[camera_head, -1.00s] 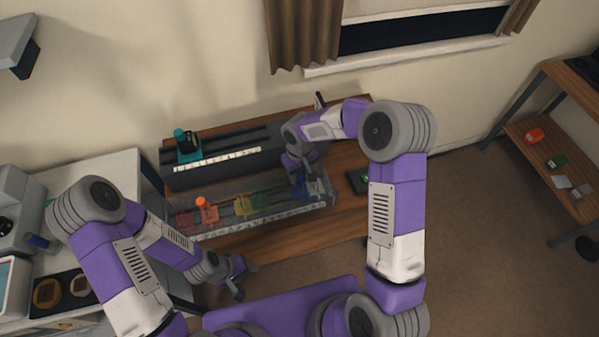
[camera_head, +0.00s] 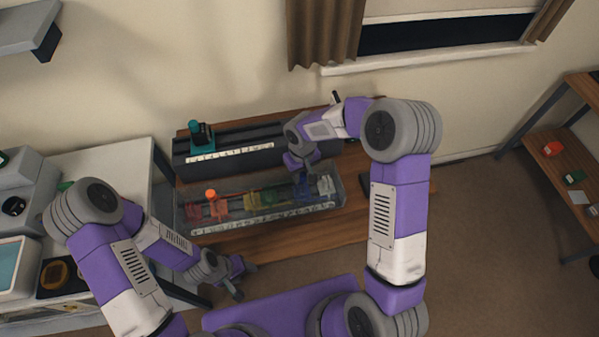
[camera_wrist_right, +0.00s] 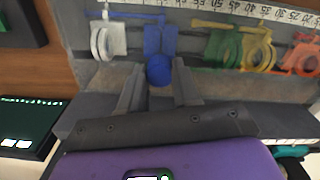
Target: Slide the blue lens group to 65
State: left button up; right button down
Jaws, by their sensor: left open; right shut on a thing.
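The blue lens group (camera_wrist_right: 160,40) stands on the rail in the clear tray (camera_head: 250,222); it also shows in the head view (camera_head: 306,189). My right gripper (camera_wrist_right: 158,76) is shut on its round blue knob (camera_wrist_right: 158,70), with one finger on each side. A numbered scale (camera_wrist_right: 240,9) runs along the rail. Its numbers are upside down in the right wrist view, and I cannot read the exact value at the blue group. My left gripper (camera_head: 238,279) is open and empty, in front of the tray and apart from it.
A white lens group (camera_wrist_right: 108,38) is beside the blue one, towards the tray's right end. Green (camera_wrist_right: 224,47), yellow (camera_wrist_right: 258,50) and orange (camera_wrist_right: 302,58) groups stand on the other side. A dark rail block with a teal carriage (camera_head: 200,134) lies behind the tray. A dark device (camera_wrist_right: 28,125) lies beside the tray.

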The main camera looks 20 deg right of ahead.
jog(key=shift+d, duration=0.15)
jog(key=c, duration=0.8)
grip_release()
jog(key=shift+r, duration=0.15)
notch_tip(320, 180, up, 7)
jog(key=shift+r+p, duration=0.2)
jog(key=shift+p, duration=0.15)
